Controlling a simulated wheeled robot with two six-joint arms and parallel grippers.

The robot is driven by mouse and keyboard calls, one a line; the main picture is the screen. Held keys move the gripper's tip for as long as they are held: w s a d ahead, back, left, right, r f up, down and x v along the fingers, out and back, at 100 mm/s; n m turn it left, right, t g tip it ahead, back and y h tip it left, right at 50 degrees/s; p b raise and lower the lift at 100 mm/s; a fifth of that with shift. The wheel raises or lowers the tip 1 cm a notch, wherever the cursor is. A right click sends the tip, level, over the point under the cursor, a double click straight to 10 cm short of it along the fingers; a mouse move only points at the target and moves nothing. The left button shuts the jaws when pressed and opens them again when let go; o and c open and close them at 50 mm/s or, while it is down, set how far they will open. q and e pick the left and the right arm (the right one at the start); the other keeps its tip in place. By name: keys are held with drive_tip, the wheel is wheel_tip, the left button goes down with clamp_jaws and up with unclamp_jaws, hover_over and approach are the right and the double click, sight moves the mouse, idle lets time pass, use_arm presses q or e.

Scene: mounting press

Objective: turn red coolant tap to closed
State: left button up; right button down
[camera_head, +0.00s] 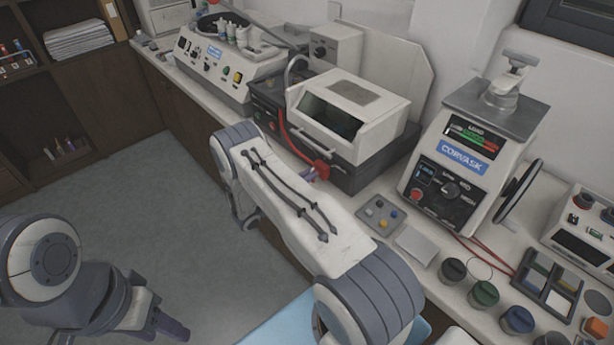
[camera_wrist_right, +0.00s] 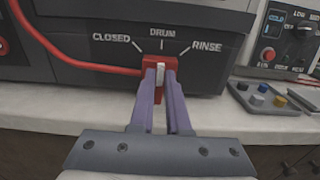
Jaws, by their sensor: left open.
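The red coolant tap (camera_wrist_right: 148,66) is on the dark front of a boxy machine, under the labels CLOSED, DRUM and RINSE. Its white mark (camera_wrist_right: 160,73) stands nearly upright, under DRUM. My right gripper (camera_wrist_right: 161,78) has its purple fingers on both sides of the tap's handle and looks shut on it; the fingers cover part of it. In the head view the tap (camera_head: 321,168) shows just beyond my right arm, with the right gripper (camera_head: 309,175) mostly hidden. My left gripper (camera_head: 176,331) is open and empty, low over the floor at the left.
A red hose (camera_wrist_right: 75,66) runs left from the tap. A small grey tray with coloured buttons (camera_head: 380,213) lies to the right of the tap, before the Corvask press (camera_head: 455,170). Several dark jars (camera_head: 484,294) stand on the counter at the lower right. The floor (camera_head: 170,190) is clear.

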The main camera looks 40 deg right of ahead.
drive_tip(key=n+b, duration=0.1)
drive_tip(key=n, duration=0.1)
drive_tip(key=n+b, duration=0.3)
drive_tip(key=n, duration=0.1)
drive_tip(key=shift+w+f, duration=0.25)
drive_tip(key=shift+w, duration=0.15)
drive_tip(key=shift+w+n+b, duration=0.1)
drive_tip(key=shift+n+b, duration=0.55)
drive_tip(key=shift+n, duration=0.85)
drive_tip(key=c, duration=0.9)
unclamp_jaws()
